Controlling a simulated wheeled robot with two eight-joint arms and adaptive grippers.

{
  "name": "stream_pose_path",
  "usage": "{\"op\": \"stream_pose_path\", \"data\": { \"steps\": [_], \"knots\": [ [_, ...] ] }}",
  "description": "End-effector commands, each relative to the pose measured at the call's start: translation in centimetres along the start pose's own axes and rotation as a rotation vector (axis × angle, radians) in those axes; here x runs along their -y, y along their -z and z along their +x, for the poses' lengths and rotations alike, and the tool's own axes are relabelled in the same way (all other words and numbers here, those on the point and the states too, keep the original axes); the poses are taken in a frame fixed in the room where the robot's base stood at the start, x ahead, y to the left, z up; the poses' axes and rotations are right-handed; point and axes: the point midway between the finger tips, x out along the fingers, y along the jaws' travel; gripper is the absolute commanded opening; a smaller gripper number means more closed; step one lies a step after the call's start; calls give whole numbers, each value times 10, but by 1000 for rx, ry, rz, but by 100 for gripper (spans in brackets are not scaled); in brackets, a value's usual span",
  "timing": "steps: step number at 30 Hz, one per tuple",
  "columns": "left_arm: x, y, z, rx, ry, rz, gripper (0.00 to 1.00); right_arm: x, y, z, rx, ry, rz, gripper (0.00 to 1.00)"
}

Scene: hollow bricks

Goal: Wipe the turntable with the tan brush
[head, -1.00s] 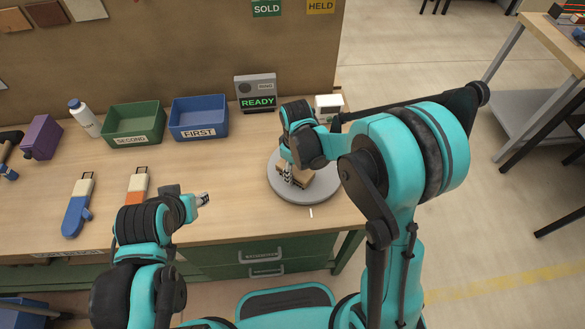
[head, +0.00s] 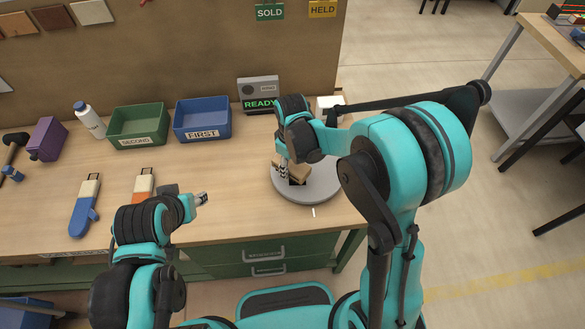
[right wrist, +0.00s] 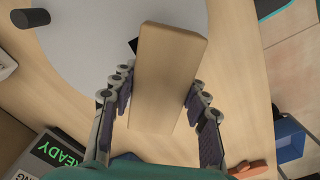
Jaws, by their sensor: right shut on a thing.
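The tan brush (right wrist: 168,65) shows as a plain tan block between the fingers of my right gripper (right wrist: 160,83) in the right wrist view. The gripper is shut on it. In the head view the block (head: 301,172) is over the turntable (head: 318,192), a round grey disc near the bench's right end. A dark patch shows under the block; I cannot tell whether the brush touches the disc. The disc also shows pale in the wrist view (right wrist: 85,45). My left gripper (head: 202,198) hangs over the bench's front, away from the turntable; its opening is unclear.
Behind stand a green bin (head: 137,123), a blue bin (head: 203,120) and a grey box with a READY display (head: 259,92). A white box (head: 330,103) is behind the turntable. Blue (head: 84,207) and orange (head: 143,183) handled items lie left. The bench between bins and left gripper is clear.

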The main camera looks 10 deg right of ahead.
Motion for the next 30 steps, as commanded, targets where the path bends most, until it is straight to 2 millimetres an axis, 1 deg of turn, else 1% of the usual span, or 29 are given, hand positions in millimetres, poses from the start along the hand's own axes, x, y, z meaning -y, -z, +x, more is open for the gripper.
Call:
{"op": "stream_pose_path", "data": {
  "steps": [1,12,15,30],
  "knots": [
    [0,4,-5,0,0,0,40,0,1,-8,0,0,0,18],
    [0,17,-24,0,0,0,40,0,6,-41,0,0,4,18],
    [0,19,-27,0,0,0,40,0,7,-47,0,0,5,18],
    [0,19,-27,0,0,0,40,0,8,-48,0,0,5,18]
  ]
}}
